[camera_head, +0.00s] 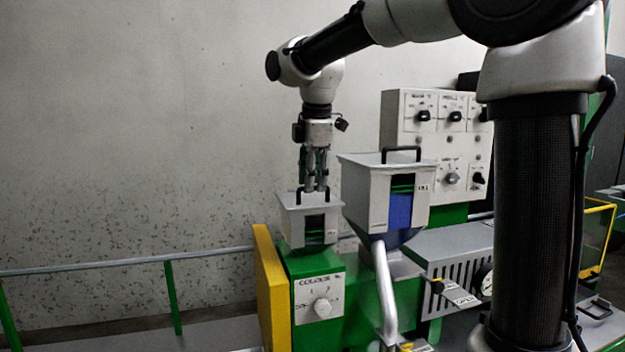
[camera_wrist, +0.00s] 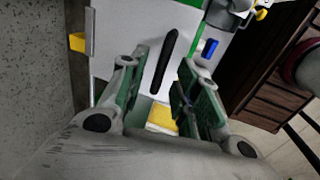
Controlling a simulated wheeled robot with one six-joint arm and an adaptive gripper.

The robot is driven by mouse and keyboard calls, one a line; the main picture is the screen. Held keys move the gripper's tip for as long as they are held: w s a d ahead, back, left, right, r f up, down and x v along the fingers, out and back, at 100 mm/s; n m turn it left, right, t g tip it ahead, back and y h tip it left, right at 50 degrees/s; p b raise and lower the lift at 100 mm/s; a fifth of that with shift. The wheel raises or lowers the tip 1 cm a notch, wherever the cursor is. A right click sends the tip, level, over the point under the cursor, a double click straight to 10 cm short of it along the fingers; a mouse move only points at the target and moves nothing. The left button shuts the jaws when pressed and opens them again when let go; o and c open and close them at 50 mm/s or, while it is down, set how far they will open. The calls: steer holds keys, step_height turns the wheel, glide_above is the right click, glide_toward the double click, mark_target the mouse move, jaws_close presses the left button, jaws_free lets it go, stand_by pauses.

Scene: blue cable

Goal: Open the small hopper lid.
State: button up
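The small hopper (camera_head: 293,229) is a grey box with a dark window, standing on the green machine at the left. Its lid (camera_head: 291,203) lies flat on top and looks closed. A black bar handle (camera_head: 299,198) stands on the lid; in the wrist view the handle (camera_wrist: 165,62) runs lengthwise between my fingers. My gripper (camera_head: 316,189) points straight down just above the lid, its fingertips at the handle. In the wrist view my gripper (camera_wrist: 161,66) is open, with gaps to the handle on both sides. Whether the fingertips reach below the handle's top I cannot tell.
A larger hopper (camera_head: 367,190) with its own black handle (camera_head: 401,149) stands close on the right. A control box (camera_head: 396,107) with knobs is behind it. A yellow panel (camera_head: 268,290) and a dial plate (camera_head: 319,298) are below. The space left of the machine is free above the rail.

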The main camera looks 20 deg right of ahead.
steer(key=shift+f, duration=0.25)
steer(key=shift+c, duration=0.5)
jaws_close()
